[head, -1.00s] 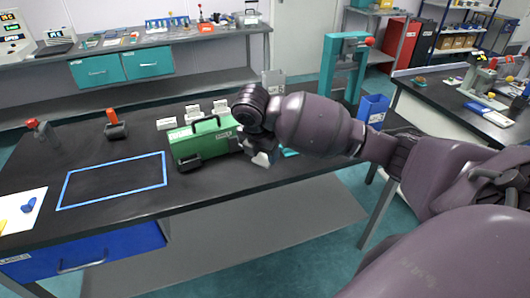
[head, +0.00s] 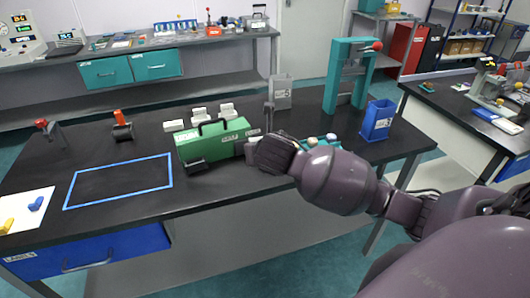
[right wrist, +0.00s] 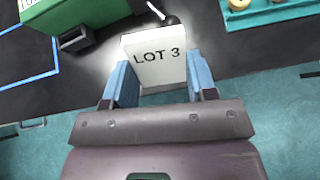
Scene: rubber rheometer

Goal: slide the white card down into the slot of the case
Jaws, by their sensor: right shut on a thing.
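The white card (right wrist: 157,57), marked "LOT 3", is between the two blue fingers of my right gripper (right wrist: 157,84) in the right wrist view. The gripper is shut on it. In the head view, my right wrist is just right of the green case (head: 215,144), and the card and fingers are mostly hidden there. The green case has a black handle on top and a black block (head: 196,166) at its front. It also shows at the upper left of the right wrist view (right wrist: 75,12), apart from the card. I cannot make out its slot. My left gripper is not in view.
White labelled blocks (head: 199,115) stand behind the case. A grey bin (head: 281,92), a teal frame (head: 334,75), a blue bin (head: 378,121) and a teal tray (right wrist: 262,12) are to the right. A blue-outlined area (head: 118,180) on the black table is empty.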

